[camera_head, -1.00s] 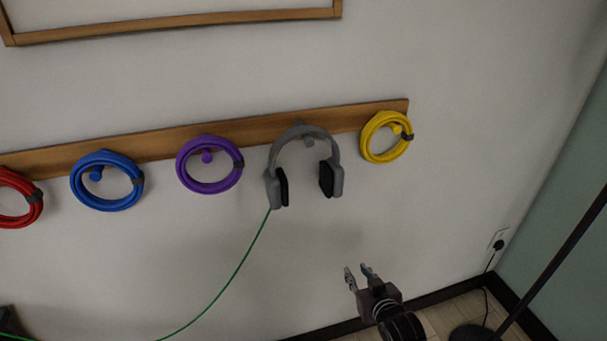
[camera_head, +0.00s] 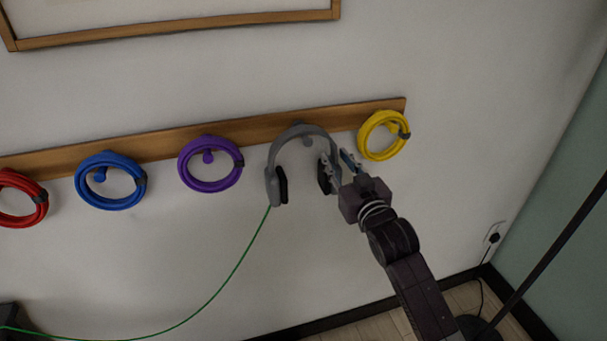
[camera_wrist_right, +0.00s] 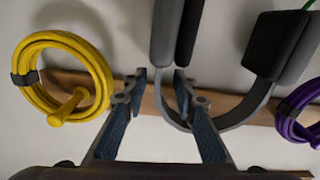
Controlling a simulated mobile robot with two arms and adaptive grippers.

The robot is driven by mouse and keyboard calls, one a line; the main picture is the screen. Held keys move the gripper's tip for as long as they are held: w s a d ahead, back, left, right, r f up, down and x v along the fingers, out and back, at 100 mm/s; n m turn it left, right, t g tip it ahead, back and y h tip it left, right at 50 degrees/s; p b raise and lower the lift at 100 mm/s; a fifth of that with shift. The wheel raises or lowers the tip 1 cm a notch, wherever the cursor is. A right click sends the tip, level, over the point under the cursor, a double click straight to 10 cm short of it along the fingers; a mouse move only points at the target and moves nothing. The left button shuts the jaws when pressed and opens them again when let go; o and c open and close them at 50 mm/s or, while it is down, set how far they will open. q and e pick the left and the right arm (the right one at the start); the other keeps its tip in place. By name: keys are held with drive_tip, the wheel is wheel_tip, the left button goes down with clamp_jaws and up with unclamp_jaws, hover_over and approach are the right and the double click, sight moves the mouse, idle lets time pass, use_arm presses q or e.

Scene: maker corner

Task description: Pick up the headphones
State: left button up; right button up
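The grey headphones (camera_head: 300,131) with dark ear pads hang by the headband on a peg of the wooden rail. A green cord runs down from the left cup. My right gripper (camera_head: 337,158) is at the right ear cup and partly hides it. In the right wrist view, the headphones (camera_wrist_right: 268,47) appear upside down, and my right gripper (camera_wrist_right: 161,77) is open, with one cup and part of the headband beyond and between its fingertips. I cannot tell whether the fingers touch it. My left gripper is not in view.
The wooden rail (camera_head: 245,128) also holds a yellow coil (camera_head: 366,138) close right of the gripper, a purple coil (camera_head: 186,171), a blue coil (camera_head: 84,185) and a red coil (camera_head: 35,193). A dark pole (camera_head: 560,240) stands at right.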

drive_tip(key=shift+x, duration=1.4)
clamp_jaws()
